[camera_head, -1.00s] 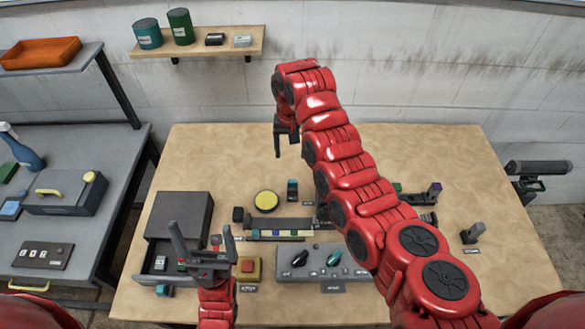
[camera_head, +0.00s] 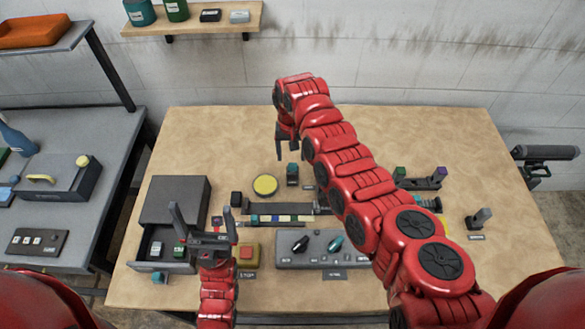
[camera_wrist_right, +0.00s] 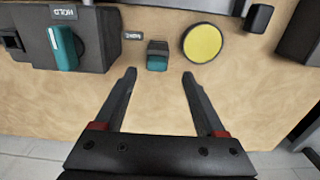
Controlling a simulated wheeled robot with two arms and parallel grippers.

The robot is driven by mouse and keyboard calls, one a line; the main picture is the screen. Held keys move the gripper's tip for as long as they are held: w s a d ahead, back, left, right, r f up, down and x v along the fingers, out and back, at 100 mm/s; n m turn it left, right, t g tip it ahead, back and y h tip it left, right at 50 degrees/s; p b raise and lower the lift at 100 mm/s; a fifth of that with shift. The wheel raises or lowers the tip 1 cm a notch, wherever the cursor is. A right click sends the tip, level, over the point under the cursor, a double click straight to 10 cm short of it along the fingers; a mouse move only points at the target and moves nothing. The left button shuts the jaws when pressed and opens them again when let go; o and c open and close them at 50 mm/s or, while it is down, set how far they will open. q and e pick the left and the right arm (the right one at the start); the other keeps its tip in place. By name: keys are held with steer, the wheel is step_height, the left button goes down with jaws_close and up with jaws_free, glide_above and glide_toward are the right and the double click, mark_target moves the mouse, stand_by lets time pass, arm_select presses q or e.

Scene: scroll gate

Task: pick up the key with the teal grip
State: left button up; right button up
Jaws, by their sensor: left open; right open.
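A small dark upright piece with a teal face (camera_head: 292,174), which looks like the teal-grip key, stands on the table right of a yellow disc. In the right wrist view, the teal piece (camera_wrist_right: 157,56) lies ahead of my right gripper (camera_wrist_right: 158,75), roughly between the lines of its fingers. My right gripper (camera_head: 286,150) is open and empty, just beyond the piece in the head view. A teal handle (camera_wrist_right: 62,47) on a dark box marked HOLD also shows in the right wrist view. My left gripper (camera_head: 201,208) is open and empty near the drawer unit.
The yellow disc (camera_head: 265,185) sits close beside the teal piece. A control panel (camera_head: 310,249) with a black and a teal knob is at the front. A grey drawer unit (camera_head: 175,198) stands left with its drawer open. My right arm hides part of the middle. The table's back left is clear.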

mark_target(293, 164)
steer(key=f+b, duration=0.2)
steer(key=f, duration=0.1)
steer(key=f+b, duration=0.1)
steer(key=f, duration=0.1)
steer(key=shift+w+d+f, duration=0.15)
steer(key=shift+w+d, duration=0.05)
steer(key=shift+w, duration=0.05)
steer(key=shift+r, duration=0.2)
steer(key=shift+c, duration=0.8)
jaws_close()
